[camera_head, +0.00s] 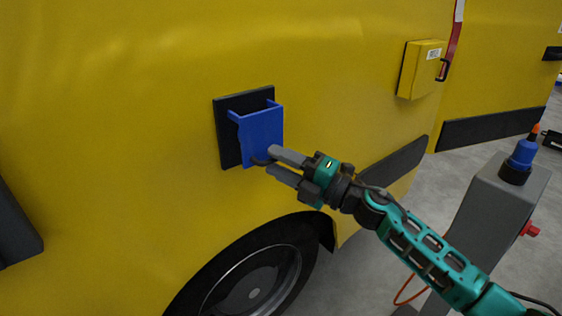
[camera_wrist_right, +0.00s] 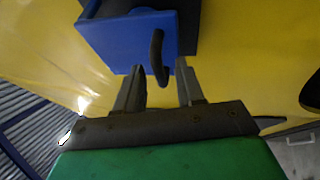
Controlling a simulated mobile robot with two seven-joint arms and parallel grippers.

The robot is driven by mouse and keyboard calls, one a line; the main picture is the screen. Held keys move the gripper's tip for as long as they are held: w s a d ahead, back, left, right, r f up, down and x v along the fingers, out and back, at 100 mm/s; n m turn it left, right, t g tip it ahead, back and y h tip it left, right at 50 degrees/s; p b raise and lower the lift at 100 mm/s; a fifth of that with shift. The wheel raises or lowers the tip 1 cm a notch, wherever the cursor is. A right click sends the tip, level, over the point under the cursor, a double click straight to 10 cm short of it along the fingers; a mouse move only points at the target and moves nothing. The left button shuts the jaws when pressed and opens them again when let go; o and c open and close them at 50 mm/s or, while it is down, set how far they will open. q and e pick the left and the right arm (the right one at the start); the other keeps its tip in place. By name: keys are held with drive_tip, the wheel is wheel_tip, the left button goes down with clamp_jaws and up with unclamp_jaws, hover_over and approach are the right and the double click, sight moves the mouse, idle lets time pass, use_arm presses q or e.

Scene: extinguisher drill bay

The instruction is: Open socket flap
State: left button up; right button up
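A blue socket flap (camera_head: 262,135) sits in front of a black backing plate (camera_head: 229,127) on the side of the yellow vehicle. Two blue arms join its upper part to the plate. A dark curved handle (camera_head: 258,161) is on the flap's lower part. My right gripper (camera_head: 271,160) is at the flap's lower right edge. In the right wrist view, the blue flap (camera_wrist_right: 125,42) is just ahead and the black hooked handle (camera_wrist_right: 158,58) lies between the open fingertips (camera_wrist_right: 159,72), with gaps visible. The socket is hidden. My left gripper is out of view.
The yellow vehicle (camera_head: 120,90) fills the left and middle, with a wheel (camera_head: 250,285) below the flap. A yellow box (camera_head: 420,70) with a black handle is at the upper right. A grey post (camera_head: 490,215) with a blue-and-orange plug (camera_head: 523,155) stands at the right.

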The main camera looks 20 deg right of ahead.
drive_tip(key=shift+c, duration=0.2)
clamp_jaws()
idle(1.3)
